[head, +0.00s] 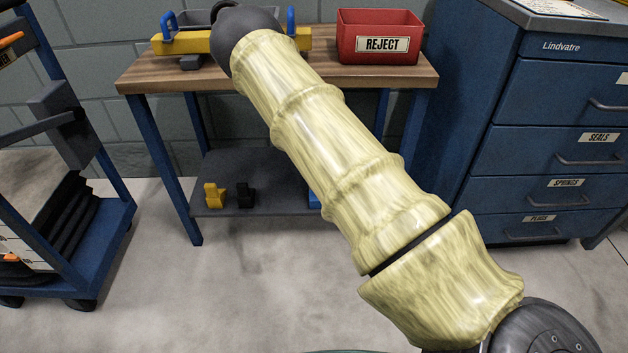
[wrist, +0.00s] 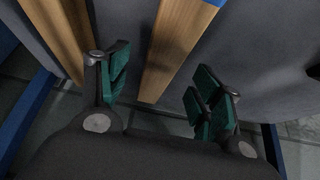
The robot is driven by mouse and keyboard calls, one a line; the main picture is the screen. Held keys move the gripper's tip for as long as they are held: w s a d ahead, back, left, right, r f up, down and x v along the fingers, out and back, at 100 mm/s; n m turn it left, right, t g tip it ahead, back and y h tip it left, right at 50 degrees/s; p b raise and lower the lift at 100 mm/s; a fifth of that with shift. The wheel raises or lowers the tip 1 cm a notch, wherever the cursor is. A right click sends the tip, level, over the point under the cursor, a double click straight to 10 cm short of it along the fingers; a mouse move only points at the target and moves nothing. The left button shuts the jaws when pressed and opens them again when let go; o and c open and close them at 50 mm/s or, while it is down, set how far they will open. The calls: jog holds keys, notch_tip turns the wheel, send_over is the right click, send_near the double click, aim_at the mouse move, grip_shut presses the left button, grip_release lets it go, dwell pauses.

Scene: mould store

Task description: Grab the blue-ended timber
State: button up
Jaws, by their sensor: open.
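The blue-ended timber (wrist: 178,50) is a plain wooden bar in the wrist view, with a blue patch at its upper end by the top edge. It lies on a grey surface and runs down between the fingers of my gripper (wrist: 160,88). The green-padded fingers are open, one on each side of the bar's lower part, with a visible gap to it. I cannot tell the height of the fingers above it. In the head view my arm covers the middle, and neither my gripper nor the timber can be made out.
A second wooden bar (wrist: 58,35) lies left of the timber, near the left finger. In the head view, a bench (head: 400,77) carries a red REJECT bin (head: 380,44) and a yellow item with blue handles (head: 180,44). A cart stands left, a blue drawer cabinet (head: 545,95) right.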

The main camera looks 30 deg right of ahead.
jog(key=b+x, duration=0.1)
jog(key=x, duration=0.1)
jog(key=b+x, duration=0.1)
jog(key=x, duration=0.1)
jog(key=shift+a, duration=0.25)
jog(key=shift+w+d+f+b, duration=0.2)
jog(key=shift+w+f+b, duration=0.05)
jog(key=shift+f+b, duration=0.25)
jog(key=c, duration=1.3)
jog(key=shift+r, duration=0.2)
